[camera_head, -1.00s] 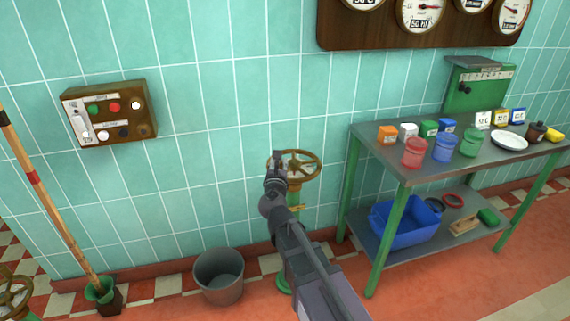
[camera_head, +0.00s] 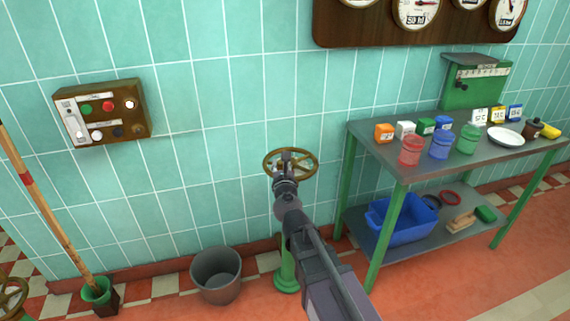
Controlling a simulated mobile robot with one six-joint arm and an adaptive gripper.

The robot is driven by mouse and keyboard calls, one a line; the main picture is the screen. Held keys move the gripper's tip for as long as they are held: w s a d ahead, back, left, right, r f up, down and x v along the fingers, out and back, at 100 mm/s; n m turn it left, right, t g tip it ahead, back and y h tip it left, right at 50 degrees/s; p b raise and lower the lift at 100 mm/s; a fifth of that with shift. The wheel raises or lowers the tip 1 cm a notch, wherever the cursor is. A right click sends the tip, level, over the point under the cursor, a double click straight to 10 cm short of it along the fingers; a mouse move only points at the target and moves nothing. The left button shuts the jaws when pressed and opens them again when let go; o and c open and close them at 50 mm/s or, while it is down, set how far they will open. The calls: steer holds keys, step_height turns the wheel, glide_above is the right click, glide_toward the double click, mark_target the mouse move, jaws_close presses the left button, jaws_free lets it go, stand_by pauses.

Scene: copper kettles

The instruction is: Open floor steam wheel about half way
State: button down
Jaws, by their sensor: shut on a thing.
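A brass hand wheel (camera_head: 312,165) stands on a green floor pedestal (camera_head: 287,268) in front of the tiled wall, in the middle of the head view. My gripper (camera_head: 287,158) is at the wheel, over its near middle part, and is shut on it. My gripper and wrist hide part of the rim and spokes, so the exact grip point is hard to see. My arm also covers part of the pedestal.
A grey bucket (camera_head: 216,275) stands left of the pedestal. A green-legged metal table (camera_head: 405,165) with tins and cups stands to the right. Another brass wheel (camera_head: 12,297) is at the lower left, near a broom (camera_head: 45,205). A button box (camera_head: 100,112) hangs on the wall.

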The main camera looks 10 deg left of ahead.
steer(key=shift+d, duration=0.1)
stand_by(0.3)
steer(key=shift+c, duration=2)
jaws_free()
steer(key=shift+r, duration=0.15)
